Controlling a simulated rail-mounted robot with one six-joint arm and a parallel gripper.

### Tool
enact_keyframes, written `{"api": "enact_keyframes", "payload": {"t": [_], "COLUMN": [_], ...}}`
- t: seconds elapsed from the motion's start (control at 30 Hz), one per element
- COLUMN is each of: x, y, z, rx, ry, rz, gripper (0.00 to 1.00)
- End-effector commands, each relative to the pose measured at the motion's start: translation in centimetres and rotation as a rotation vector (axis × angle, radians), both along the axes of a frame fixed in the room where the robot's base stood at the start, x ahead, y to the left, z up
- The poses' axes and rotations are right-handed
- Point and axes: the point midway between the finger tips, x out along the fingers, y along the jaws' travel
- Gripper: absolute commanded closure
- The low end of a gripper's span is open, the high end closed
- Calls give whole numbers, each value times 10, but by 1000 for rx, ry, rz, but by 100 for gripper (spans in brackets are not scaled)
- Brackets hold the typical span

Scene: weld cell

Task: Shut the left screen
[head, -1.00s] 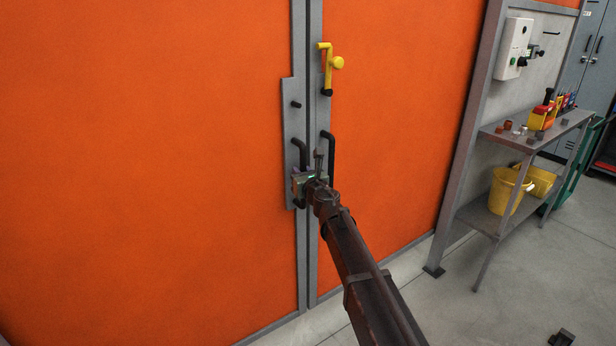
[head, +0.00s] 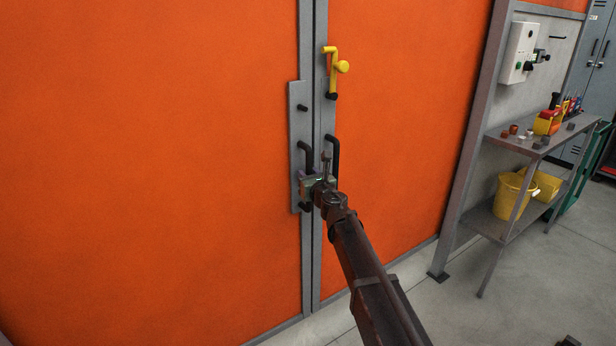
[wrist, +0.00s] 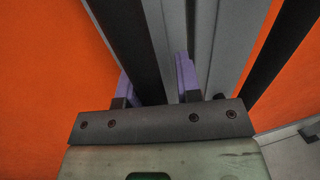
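The left screen (head: 150,170) is a large orange panel with a grey edge post. In the head view its edge stands close beside the edge of the right screen (head: 400,120); I see no clear gap. A grey plate (head: 296,125) on the left screen carries a dark peg (head: 302,107) and a black bar handle (head: 306,152). My gripper (head: 307,187) is at the lower part of this handle. In the wrist view the purple fingers stand apart, with the black handle (wrist: 128,40) between them and a gap showing at the right finger. The arm partly hides the handle's lower end.
The right screen has a yellow latch (head: 334,70) with its black end hanging down and its own black handle (head: 335,155) close by. A grey shelf (head: 520,145) with yellow buckets (head: 512,195) stands right. Floor (head: 430,310) in front is mostly clear.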

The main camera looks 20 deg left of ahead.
Motion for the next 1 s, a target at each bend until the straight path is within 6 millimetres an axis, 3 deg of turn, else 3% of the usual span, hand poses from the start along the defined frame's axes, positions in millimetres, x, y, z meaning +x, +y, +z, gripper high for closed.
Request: {"api": "enact_keyframes", "payload": {"t": [0.5, 1.0], "x": [-73, -75], "y": [-73, -75], "z": [0, 0], "rx": [0, 13], "ry": [0, 13], "rz": [-2, -1], "gripper": [68, 68]}}
